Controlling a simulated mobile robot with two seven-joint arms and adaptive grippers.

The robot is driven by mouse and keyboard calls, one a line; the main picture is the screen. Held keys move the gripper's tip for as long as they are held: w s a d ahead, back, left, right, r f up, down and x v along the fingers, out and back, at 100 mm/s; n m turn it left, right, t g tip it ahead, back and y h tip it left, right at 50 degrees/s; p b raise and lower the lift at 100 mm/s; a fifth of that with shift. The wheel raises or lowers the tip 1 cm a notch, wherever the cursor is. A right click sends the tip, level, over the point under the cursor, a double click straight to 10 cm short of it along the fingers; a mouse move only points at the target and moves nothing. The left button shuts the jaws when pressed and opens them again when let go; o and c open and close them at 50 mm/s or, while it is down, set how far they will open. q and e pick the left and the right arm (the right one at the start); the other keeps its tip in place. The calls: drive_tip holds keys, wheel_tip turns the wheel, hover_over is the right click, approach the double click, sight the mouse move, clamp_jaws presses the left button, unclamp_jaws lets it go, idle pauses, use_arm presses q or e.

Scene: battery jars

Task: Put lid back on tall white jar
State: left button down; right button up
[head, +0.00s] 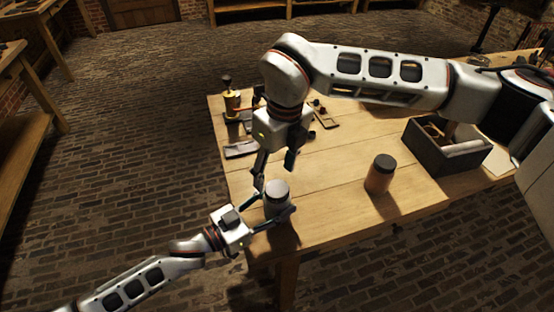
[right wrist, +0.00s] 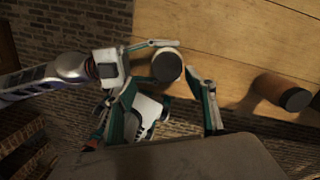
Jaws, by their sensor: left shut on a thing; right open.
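The tall white jar (head: 276,206) stands upright near the table's front left corner. A dark grey round top (head: 277,187) shows on it, and the right wrist view also shows this top (right wrist: 166,67). I cannot tell whether it is a seated lid or one merely resting there. My left gripper (head: 279,204) is shut around the jar's body from the lower left. My right gripper (head: 273,176) is open and points down just above the jar. Its fingers (right wrist: 162,78) straddle the jar top in the right wrist view, with no visible grip on it.
A brown jar with a black lid (head: 381,174) stands to the right on the wooden table (head: 335,205). A dark open box (head: 446,150) lies farther right. A brass item (head: 232,104) and small tools are at the back left. The table between the jars is clear.

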sight(277, 188)
drive_tip(key=n, duration=0.7)
drive_tip(key=shift+w+r, duration=0.1)
drive_tip(key=shift+r, duration=0.15)
drive_tip(key=n, duration=0.6)
drive_tip(key=shift+w+r+n, duration=0.1)
drive_tip(key=shift+r+n, duration=0.15)
drive_tip(key=shift+n, duration=0.05)
drive_tip(key=n, duration=0.6)
drive_tip(key=shift+w+d+r+n+h, duration=0.15)
drive_tip(key=shift+r+n+h, duration=0.1)
drive_tip(key=shift+n+h, duration=0.15)
drive_tip(key=n, duration=0.6)
drive_tip(key=shift+w+d+r, duration=0.1)
drive_tip(key=shift+w+r, duration=0.05)
drive_tip(key=shift+r, duration=0.15)
drive_tip(key=shift+f, duration=0.1)
drive_tip(key=shift+f, duration=3.95)
